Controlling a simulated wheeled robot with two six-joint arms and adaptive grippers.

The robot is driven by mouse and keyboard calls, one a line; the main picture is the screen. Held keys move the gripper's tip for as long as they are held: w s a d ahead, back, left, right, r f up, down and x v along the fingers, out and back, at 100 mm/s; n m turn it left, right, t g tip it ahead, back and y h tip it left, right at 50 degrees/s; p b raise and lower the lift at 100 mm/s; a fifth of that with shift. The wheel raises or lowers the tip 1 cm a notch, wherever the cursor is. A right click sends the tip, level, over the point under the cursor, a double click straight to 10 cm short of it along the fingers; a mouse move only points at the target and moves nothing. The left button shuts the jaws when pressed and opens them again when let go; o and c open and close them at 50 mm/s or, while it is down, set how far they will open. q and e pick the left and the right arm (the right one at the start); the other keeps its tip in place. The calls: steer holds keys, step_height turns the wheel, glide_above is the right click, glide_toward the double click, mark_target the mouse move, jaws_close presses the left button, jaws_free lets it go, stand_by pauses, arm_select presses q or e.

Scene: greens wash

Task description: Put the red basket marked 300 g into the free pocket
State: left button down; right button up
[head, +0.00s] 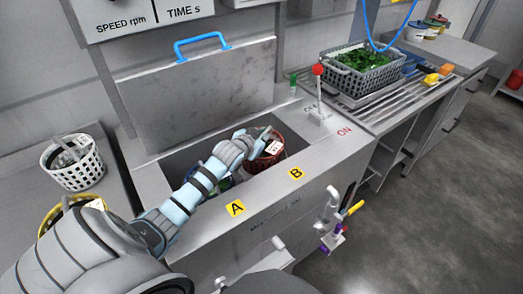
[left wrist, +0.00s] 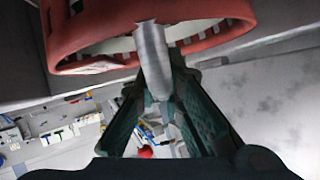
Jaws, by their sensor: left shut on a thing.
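The red basket (head: 274,158) is in the right part of the steel well, near the B label, with a pale tag whose writing is too small to read. Its red rim (left wrist: 90,50) fills the top of the left wrist view. My left gripper (head: 246,141) is shut on the basket's grey metal handle (left wrist: 152,62), which stands between the fingers. My arm crosses the well and hides part of its left side, near the A label, where bits of something blue and green show. I cannot tell whether the basket rests on the bottom. My right gripper is not in view.
The well's lid (head: 195,100) stands open behind, with a blue handle. A red-knobbed lever (head: 318,72) stands at the right rear. A white basket (head: 75,165) sits on the left counter. A grey basket of greens (head: 362,75) sits on the right rack.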

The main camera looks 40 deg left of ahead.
arm_select(q)
step_height(320, 180, down, 4)
steer(key=shift+f+b, duration=0.15)
steer(key=shift+b, duration=0.55)
steer(key=c, duration=1.7)
jaws_free()
steer(key=p+v, duration=0.3)
steer(key=v, duration=0.4)
steer(key=shift+s+d+r, duration=0.1)
steer(key=shift+s+r, duration=0.15)
steer(key=shift+s, duration=0.1)
steer(key=shift+w+f, duration=0.1)
